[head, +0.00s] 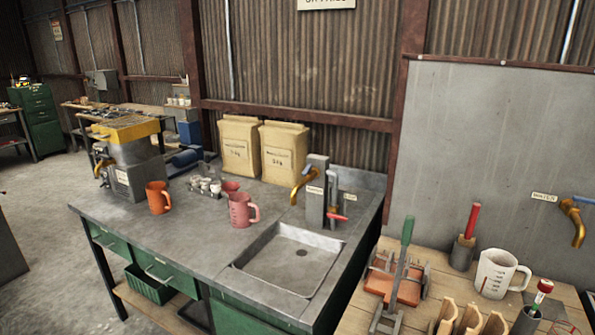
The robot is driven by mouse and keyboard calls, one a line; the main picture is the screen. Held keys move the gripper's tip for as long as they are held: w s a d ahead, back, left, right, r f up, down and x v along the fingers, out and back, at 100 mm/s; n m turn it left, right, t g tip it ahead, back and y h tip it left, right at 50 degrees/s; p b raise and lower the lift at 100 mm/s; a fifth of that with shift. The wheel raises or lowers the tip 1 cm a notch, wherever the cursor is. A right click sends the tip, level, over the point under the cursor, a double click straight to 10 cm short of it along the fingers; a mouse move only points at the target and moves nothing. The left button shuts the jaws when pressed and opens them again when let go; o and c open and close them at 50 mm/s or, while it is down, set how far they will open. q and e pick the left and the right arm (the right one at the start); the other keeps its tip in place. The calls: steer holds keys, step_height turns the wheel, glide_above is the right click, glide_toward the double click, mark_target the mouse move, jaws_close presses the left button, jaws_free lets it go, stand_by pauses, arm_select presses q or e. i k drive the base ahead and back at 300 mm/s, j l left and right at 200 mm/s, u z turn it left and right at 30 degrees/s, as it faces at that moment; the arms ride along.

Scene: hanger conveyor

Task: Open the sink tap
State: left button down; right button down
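The sink tap (303,184) is a brass spout on a grey upright block (317,190) at the back edge of the sink. A small red lever (337,217) sticks out low beside a grey pipe to the right of the block. No water shows at the spout or in the basin. Neither of my grippers is in view.
Pink jugs (241,210) and an orange jug (158,197) stand left of the sink, with two paper sacks (284,150) behind. Another brass tap with a blue handle (571,205) is on the right wall, above a wooden bench with a white jug (497,272) and tools.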

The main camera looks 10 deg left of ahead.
mark_target(307, 169)
steer(key=i+l, duration=0.15)
steer(key=i, duration=1.05)
